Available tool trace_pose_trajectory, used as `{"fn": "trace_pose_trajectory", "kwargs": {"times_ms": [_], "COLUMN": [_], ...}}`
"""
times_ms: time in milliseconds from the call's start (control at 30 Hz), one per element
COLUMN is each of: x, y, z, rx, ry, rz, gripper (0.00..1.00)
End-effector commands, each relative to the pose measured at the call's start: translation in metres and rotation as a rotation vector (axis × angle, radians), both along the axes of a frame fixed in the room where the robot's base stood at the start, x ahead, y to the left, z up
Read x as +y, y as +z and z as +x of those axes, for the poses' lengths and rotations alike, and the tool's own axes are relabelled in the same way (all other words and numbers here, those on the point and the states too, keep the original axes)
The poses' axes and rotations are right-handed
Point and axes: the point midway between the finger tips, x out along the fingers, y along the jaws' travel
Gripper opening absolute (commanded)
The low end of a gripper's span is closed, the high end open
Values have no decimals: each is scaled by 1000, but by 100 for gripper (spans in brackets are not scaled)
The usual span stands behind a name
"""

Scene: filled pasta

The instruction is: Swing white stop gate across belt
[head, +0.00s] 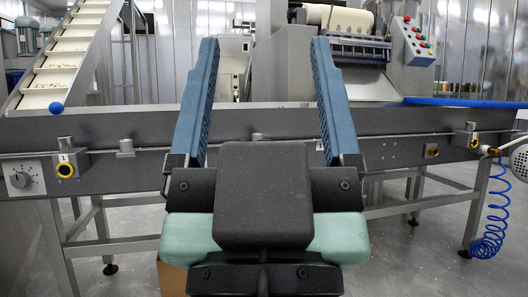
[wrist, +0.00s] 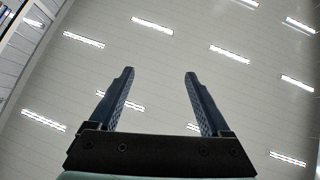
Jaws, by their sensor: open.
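My gripper (head: 264,42) is open and empty in the head view, with its two blue fingers pointing up in front of the conveyor. In the wrist view my gripper (wrist: 159,73) is also open, with only the ceiling beyond it. I cannot pick out the white stop gate in either view; my arm and gripper cover the middle of the conveyor. The belt (head: 465,102) shows as a blue strip at the right. A blue ball-shaped knob (head: 56,107) sits at the top edge of the conveyor's left side; I cannot tell what it belongs to.
The grey conveyor frame (head: 410,122) crosses the view. An inclined feeder (head: 62,66) with pale pieces stands at the left. A machine with a button panel (head: 418,42) stands behind at the right. A speed dial (head: 21,179) is at the left, a coiled blue hose (head: 490,222) at the right.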

Motion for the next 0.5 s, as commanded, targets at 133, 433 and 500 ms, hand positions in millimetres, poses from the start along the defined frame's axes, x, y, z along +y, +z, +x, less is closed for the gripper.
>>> {"fn": "trace_pose_trajectory", "kwargs": {"times_ms": [133, 433, 500], "x": [0, 0, 0], "y": [0, 29, 46], "z": [0, 0, 0], "rx": [0, 0, 0], "ry": [0, 0, 1], "rz": [0, 0, 1], "gripper": [78, 24, 11]}}
